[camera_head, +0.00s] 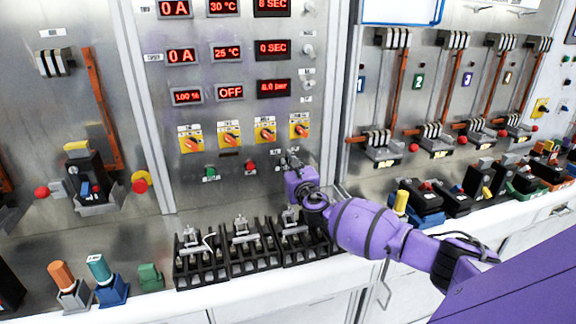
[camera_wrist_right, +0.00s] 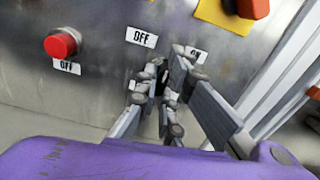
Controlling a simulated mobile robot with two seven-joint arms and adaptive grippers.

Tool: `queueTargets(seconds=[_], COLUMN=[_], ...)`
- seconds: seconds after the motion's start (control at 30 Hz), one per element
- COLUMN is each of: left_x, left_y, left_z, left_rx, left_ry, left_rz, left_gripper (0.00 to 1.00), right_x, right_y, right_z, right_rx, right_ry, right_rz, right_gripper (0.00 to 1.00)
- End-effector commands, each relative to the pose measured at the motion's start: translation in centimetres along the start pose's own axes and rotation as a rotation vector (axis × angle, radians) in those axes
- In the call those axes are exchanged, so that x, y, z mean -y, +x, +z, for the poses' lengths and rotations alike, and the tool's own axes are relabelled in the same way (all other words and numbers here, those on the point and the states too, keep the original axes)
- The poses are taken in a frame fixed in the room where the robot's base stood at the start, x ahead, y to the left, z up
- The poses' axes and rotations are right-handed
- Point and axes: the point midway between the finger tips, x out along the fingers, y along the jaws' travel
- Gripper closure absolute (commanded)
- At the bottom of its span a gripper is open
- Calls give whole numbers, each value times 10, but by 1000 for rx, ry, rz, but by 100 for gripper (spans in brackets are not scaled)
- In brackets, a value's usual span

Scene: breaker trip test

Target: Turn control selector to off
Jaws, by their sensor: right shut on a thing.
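The control selector (camera_wrist_right: 161,72) is a small knob on the grey metal panel, below an OFF label (camera_wrist_right: 141,37) on the left and an ON label (camera_wrist_right: 196,54) on the right. It is mostly hidden between my fingers, and I cannot tell which way it points. My right gripper (camera_wrist_right: 163,84) is shut on it, with its fingers up against the panel. In the head view my right gripper (camera_head: 291,160) is at the panel's lower right, and it covers the selector there. My left gripper is not in view.
A red button (camera_wrist_right: 62,43) and a green button (camera_head: 210,171) sit left of the gripper. Orange rotary switches (camera_head: 265,134) on yellow plates are just above. Black breaker blocks (camera_head: 200,262) stand on the ledge below. A cabinet edge is close on the right.

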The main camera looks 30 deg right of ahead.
Motion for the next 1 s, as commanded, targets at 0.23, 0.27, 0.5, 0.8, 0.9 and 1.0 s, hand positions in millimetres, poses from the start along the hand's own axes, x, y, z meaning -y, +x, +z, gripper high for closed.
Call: queueTargets(seconds=[0.23, 0.27, 0.5, 0.8, 0.9, 1.0], left_x=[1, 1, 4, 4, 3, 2], left_y=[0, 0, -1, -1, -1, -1], left_z=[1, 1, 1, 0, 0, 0], left_rx=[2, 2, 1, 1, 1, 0], left_ry=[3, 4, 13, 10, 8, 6], left_rz=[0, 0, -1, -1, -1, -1], left_gripper=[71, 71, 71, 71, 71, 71], right_x=[3, 3, 5, 5, 5, 4], right_y=[-1, -1, -1, -1, -1, -1], right_z=[-6, -6, -8, -9, -10, -10], right_rx=[-9, -8, -10, -11, -13, -13], right_ry=[-19, -41, -193, -332, -367, -364], right_rz=[-7, -7, -8, -8, -7, -6], right_gripper=[100, 100, 100, 100, 100, 100])
